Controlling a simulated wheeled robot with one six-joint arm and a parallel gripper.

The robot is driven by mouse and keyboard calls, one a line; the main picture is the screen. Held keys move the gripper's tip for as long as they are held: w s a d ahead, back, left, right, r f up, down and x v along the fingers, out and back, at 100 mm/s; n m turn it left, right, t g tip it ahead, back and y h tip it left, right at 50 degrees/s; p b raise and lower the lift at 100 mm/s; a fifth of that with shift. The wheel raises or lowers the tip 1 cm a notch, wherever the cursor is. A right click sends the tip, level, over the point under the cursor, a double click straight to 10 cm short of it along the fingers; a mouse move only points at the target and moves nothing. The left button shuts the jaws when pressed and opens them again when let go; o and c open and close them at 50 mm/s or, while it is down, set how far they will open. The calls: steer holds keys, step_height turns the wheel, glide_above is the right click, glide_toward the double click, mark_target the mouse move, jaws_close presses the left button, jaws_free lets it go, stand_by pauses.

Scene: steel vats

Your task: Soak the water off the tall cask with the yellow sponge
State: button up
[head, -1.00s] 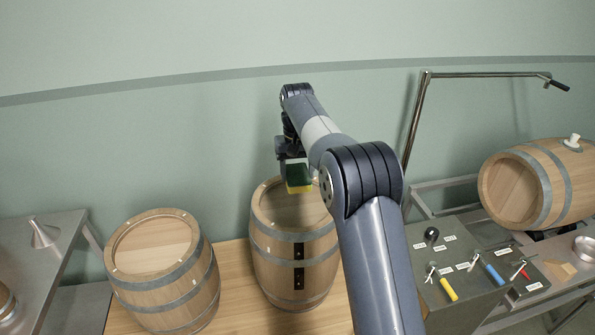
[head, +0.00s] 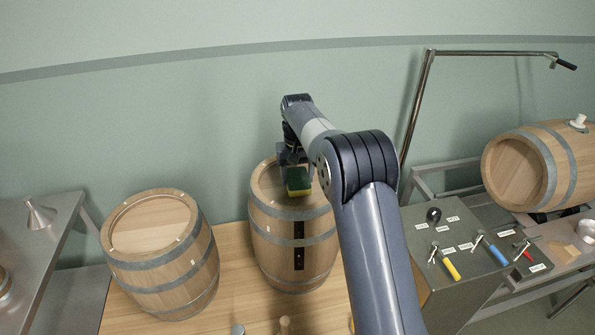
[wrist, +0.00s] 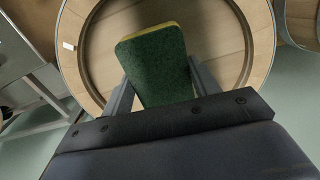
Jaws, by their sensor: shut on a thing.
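The tall cask (head: 272,245) stands upright in the middle of the head view, with metal hoops and a dark strip down its front. Its round top (wrist: 222,50) fills much of the wrist view. The top looks darker than the left cask's; I cannot make out a clear edge of water. My gripper (head: 292,163) is shut on the sponge (head: 299,183), green above with a yellow underside. The sponge also shows between the fingers in the wrist view (wrist: 158,68). It is over the cask's top; I cannot tell whether it touches.
A second upright cask (head: 160,255) stands to the left on the wooden surface (head: 237,275). A grey bench with a funnel (head: 38,214) is at far left. At right are a grey box with tools (head: 465,250), a cask lying on its side (head: 540,165) and a bent metal pipe (head: 425,100).

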steer(key=shift+f, duration=0.8)
stand_by(0.7)
steer(key=shift+w+d, duration=0.15)
steer(key=shift+d, duration=0.45)
stand_by(0.4)
steer(key=shift+a+p, duration=0.3)
steer(key=shift+a, duration=0.3)
stand_by(0.4)
steer(key=shift+d, duration=0.6)
stand_by(0.5)
steer(key=shift+a+p, duration=0.45)
steer(key=shift+a, duration=0.15)
stand_by(0.4)
stand_by(0.6)
step_height(320, 180, up, 3)
steer(key=shift+f+p, duration=0.2)
steer(key=shift+p, duration=0.9)
steer(key=shift+r, duration=3.2)
